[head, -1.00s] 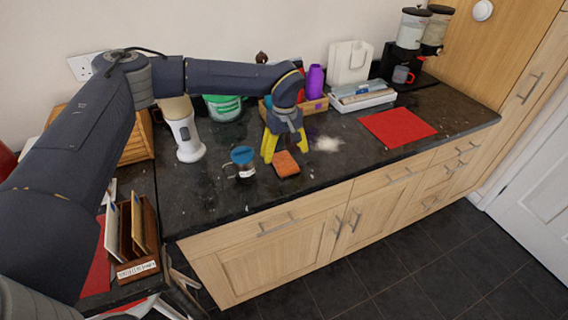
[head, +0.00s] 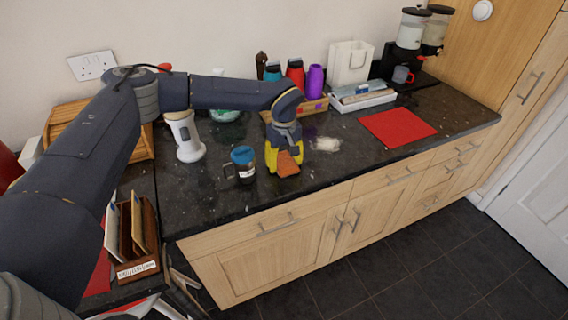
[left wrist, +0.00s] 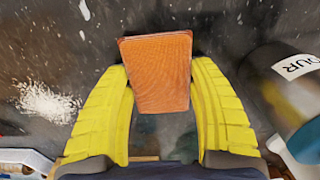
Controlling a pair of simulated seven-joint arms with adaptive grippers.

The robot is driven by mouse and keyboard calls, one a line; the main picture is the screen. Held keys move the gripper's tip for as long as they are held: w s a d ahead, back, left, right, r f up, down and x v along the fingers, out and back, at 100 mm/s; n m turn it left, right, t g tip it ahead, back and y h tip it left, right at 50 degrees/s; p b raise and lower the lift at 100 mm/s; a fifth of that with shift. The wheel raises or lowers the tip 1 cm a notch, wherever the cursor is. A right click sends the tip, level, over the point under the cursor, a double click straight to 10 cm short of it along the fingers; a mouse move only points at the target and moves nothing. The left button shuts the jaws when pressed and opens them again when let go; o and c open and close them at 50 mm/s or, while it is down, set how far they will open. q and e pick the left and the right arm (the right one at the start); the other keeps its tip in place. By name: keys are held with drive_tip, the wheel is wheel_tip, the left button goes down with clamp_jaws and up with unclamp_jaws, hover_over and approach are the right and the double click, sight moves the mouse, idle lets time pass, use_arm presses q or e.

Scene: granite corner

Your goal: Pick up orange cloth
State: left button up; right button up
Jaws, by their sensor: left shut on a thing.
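The orange cloth (head: 288,165) is a small, flat, block-like piece on the dark counter, near its front edge. It also shows in the left wrist view (left wrist: 160,68), between the yellow fingertips. My left gripper (head: 284,160) reaches down over it from behind, shut on its two sides. In the left wrist view the gripper (left wrist: 162,75) has a fingertip against each side edge of the cloth. I cannot tell whether the cloth is clear of the counter. My right gripper is not in view.
A metal mug with a blue top (head: 241,163) stands close left of the gripper. A white powder patch (head: 325,144) lies to the right. A red mat (head: 398,127) lies farther right. Bottles (head: 315,82) stand behind. The counter's front edge is close.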

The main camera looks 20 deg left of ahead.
sight(284, 161)
use_arm(q)
drive_tip(key=shift+c, duration=1.4)
drive_tip(key=shift+r, duration=0.1)
wheel_tip(284, 161, up, 20)
